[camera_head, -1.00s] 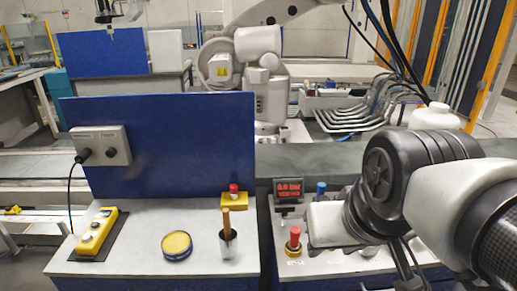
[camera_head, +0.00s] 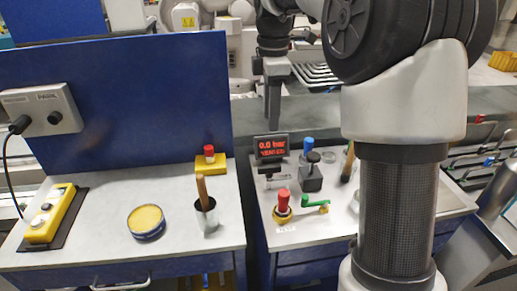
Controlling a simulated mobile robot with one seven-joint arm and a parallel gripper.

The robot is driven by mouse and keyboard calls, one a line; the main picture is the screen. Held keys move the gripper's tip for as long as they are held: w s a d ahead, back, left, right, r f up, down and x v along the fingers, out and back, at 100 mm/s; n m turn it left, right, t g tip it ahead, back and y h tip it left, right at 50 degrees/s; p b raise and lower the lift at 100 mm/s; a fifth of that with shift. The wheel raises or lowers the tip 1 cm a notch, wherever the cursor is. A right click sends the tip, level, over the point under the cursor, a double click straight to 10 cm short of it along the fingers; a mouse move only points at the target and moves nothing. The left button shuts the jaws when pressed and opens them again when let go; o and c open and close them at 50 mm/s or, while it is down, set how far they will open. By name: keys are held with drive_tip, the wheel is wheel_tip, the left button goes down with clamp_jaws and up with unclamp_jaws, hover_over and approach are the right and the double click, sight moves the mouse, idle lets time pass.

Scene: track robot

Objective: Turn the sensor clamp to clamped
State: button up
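No part is clearly marked as the sensor clamp; a dark grey block with a black knob (camera_head: 311,172) on the right bench may be it, but I cannot tell. A small display (camera_head: 271,147) beside it reads 0.0 bar with a second red line, apparently "vented". A red knob on a brass base (camera_head: 283,206) and a green lever (camera_head: 315,204) stand in front. A blue knob (camera_head: 308,146) stands behind. My gripper (camera_head: 272,125) points down behind the display, apparently above the bench's far side. Its fingers overlap from this side, so its opening does not show.
My arm covers the right part of the bench. The left bench holds a yellow control box (camera_head: 48,217), a round yellow-topped tin (camera_head: 146,221), a cup with a wooden handle (camera_head: 206,214) and a red button on a yellow box (camera_head: 210,163). A blue panel (camera_head: 130,95) rises behind.

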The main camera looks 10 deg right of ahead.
sight(270, 166)
wheel_tip(270, 166, down, 17)
drive_tip(key=b, duration=0.3)
drive_tip(key=shift+f+b, duration=0.2)
drive_tip(key=shift+b, duration=0.15)
clamp_jaws()
